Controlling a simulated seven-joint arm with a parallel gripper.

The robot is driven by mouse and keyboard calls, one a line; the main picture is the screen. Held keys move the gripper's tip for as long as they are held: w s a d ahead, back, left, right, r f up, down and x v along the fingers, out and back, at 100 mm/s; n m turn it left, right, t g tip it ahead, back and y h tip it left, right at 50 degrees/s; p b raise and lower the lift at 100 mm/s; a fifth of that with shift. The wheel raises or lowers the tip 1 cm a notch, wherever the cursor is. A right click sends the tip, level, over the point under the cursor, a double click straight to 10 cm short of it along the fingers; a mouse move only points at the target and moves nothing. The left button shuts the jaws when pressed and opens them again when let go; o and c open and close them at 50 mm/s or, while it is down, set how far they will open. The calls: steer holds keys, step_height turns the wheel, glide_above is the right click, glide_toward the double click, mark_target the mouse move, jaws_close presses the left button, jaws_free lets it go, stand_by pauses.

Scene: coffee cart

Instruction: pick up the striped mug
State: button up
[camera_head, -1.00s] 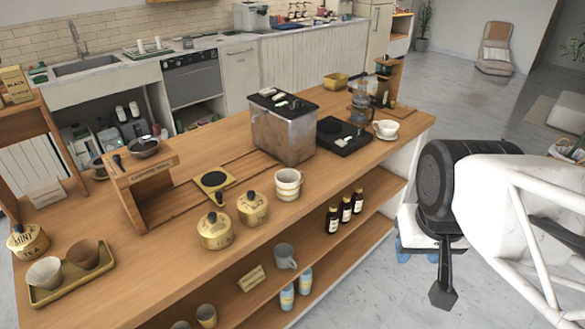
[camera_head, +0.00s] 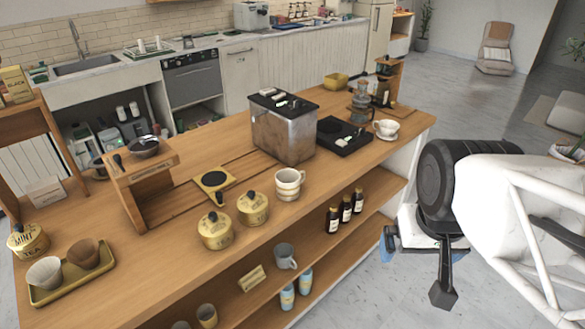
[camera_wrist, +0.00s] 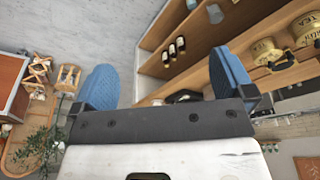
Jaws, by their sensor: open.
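The striped mug (camera_head: 288,184) is cream with darker bands. It stands upright on the wooden counter near its front edge, just right of the gold canisters, in the head view. My gripper (camera_head: 418,248) is off the right end of the counter, well apart from the mug. In the wrist view my gripper (camera_wrist: 168,88) shows two blue finger pads spread wide with nothing between them. I cannot make out the striped mug in the wrist view.
Gold canisters (camera_head: 215,230) stand left of the mug. A metal box (camera_head: 284,135) stands behind it. A white cup (camera_head: 386,130) on a saucer is near the right end. Shelves below hold dark bottles (camera_head: 345,208) and a grey mug (camera_head: 285,256).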

steer(key=shift+w, duration=0.1)
steer(key=w+a+f+n+t, duration=0.1)
steer(key=w+f+t, duration=0.2)
steer(key=w, duration=1)
steer(key=n+t+y, duration=0.5)
steer(key=t+y, duration=0.1)
steer(key=y, duration=0.1)
glide_toward(293, 189)
steer(key=x, duration=0.4)
steer(key=shift+w+d, duration=0.25)
steer(key=shift+w, duration=0.15)
steer(key=shift+w+a+f, duration=0.1)
steer(key=shift+a+f, duration=0.1)
steer(key=shift+a, duration=0.25)
steer(key=shift+x, duration=1.25)
